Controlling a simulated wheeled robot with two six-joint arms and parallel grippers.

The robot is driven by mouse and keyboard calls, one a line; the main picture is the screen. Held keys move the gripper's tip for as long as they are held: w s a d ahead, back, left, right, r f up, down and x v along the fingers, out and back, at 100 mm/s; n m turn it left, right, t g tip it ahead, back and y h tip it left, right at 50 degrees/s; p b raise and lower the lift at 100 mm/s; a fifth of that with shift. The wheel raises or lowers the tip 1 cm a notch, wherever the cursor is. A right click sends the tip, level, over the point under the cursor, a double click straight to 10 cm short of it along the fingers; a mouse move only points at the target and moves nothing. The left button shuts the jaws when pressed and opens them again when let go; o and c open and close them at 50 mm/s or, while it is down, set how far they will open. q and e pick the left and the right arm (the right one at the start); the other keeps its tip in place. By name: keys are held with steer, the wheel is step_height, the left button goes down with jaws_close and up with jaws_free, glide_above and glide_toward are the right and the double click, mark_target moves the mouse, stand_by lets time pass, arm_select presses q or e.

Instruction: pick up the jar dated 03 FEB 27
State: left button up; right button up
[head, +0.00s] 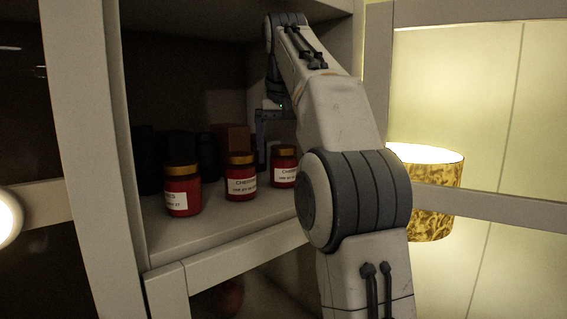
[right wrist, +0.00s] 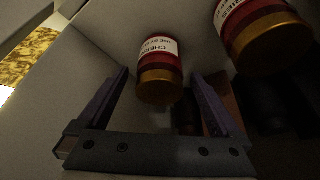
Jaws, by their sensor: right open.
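Three red jars with gold lids and white labels stand upright on the cabinet shelf: a left jar (head: 182,190), a middle jar (head: 241,177) and a right jar (head: 284,166). The labels carry a date line, too small or cut off for me to read surely. My right gripper (head: 264,128) is inside the cabinet by the right jar, partly hidden by my arm. In the right wrist view its fingers (right wrist: 160,78) are open and empty, with one jar (right wrist: 160,72) showing between them. Another jar (right wrist: 265,35) shows beyond the right finger. My left gripper is out of view.
Dark containers (head: 208,156) and a brown box (head: 234,138) stand behind the jars. The cabinet's side post (head: 95,150) and shelf edge (head: 225,258) frame the opening. A lit lamp (head: 432,190) is at the right. A bare strip of shelf lies before the jars.

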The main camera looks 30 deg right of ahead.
mark_target(284, 164)
steer(key=shift+x, duration=1.85)
steer(key=shift+s, duration=0.1)
steer(key=c, duration=1.5)
steer(key=shift+r, duration=0.15)
